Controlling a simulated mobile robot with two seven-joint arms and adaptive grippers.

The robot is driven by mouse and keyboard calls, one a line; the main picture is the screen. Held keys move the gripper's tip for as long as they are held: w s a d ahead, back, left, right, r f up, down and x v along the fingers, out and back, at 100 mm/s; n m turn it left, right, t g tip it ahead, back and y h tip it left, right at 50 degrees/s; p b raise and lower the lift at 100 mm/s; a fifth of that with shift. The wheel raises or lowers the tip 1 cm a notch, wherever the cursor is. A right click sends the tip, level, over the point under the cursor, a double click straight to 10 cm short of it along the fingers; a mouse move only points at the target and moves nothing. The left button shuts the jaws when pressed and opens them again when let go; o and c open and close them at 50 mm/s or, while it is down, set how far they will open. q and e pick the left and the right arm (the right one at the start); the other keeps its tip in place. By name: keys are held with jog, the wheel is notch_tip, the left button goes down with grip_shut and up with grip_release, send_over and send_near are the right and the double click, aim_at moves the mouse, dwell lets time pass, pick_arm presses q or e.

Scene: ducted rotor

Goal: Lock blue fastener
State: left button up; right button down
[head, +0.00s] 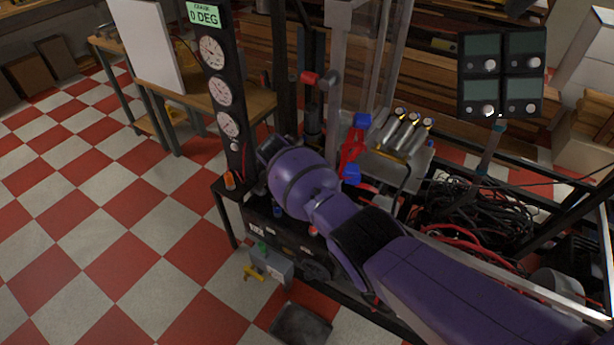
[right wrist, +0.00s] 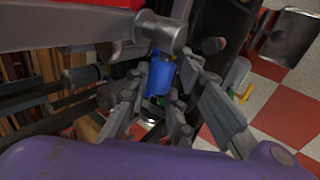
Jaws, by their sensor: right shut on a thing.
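My right arm (head: 410,265) reaches in from the lower right of the head view, and its wrist hides the fingers there. In the right wrist view my right gripper (right wrist: 155,103) has its fingers closed around a blue cylindrical fastener (right wrist: 161,72). The fastener's lower end is partly hidden between the fingers. In the head view a red bracket (head: 351,150) carries an upper blue knob (head: 362,120) and a lower blue knob (head: 350,175), right of my wrist. Whether either is the gripped fastener cannot be told. My left gripper is not in view.
A black gauge panel (head: 212,60) stands left of my wrist. A red-ended metal lever (head: 318,79) juts out above it. Metal cylinders (head: 403,132) sit to the right, near a tangle of cables (head: 480,220). The checkered floor at left is open.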

jog(key=c, duration=1.8)
grip_release()
jog(key=shift+w+d+r, duration=0.1)
jog(key=v, duration=1.2)
